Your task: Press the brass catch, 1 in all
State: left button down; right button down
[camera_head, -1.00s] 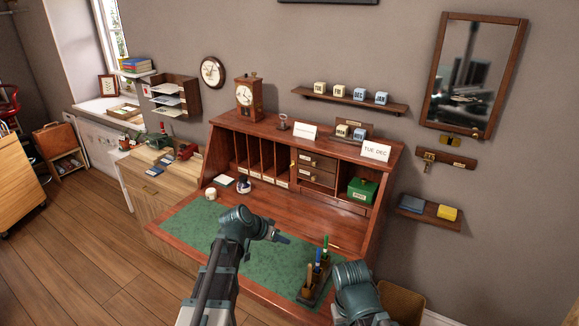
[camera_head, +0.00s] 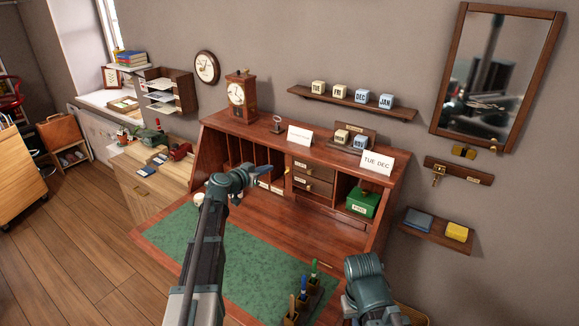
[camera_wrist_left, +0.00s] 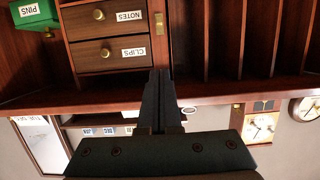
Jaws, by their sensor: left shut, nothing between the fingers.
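A small brass catch (camera_head: 288,170) sits on the upright divider just left of the two small drawers in the desk's pigeonhole row. In the left wrist view, which is upside down, it shows as a brass plate (camera_wrist_left: 159,23) beside the NOTES drawer. My left gripper (camera_head: 264,171) is shut and empty, in front of the pigeonholes, left of the catch in the head view. In the left wrist view its fingertips (camera_wrist_left: 161,74) point toward the divider, apart from the catch. My right arm shows at the lower right; its gripper is not visible.
The NOTES and CLIPS drawers (camera_head: 312,178) are closed. A green PINS box (camera_head: 362,202) stands in the right compartment. A pen stand (camera_head: 305,300) is at the desk's front. The green writing surface (camera_head: 240,262) is mostly clear. Cards and a clock (camera_head: 240,97) stand on top.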

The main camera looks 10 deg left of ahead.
pick_arm(q)
jog(key=shift+w+r, duration=0.1)
jog(key=shift+w, duration=0.05)
jog(key=shift+w, duration=0.1)
jog(key=b, duration=0.3)
send_over(288, 168)
jog(key=s+a, duration=0.2)
jog(key=s, duration=0.2)
jog(key=shift+w+d+f, duration=0.1)
jog(key=shift+d+f, duration=0.05)
jog(key=shift+f, duration=0.5)
jog(key=shift+w+d+f, duration=0.1)
jog(key=shift+f, duration=0.5)
notch_tip(288, 168, down, 3)
jog(key=shift+d+r+b, duration=0.15)
jog(key=shift+r+b, duration=0.05)
jog(key=shift+b, duration=0.85)
jog(key=shift+f+b, duration=0.7)
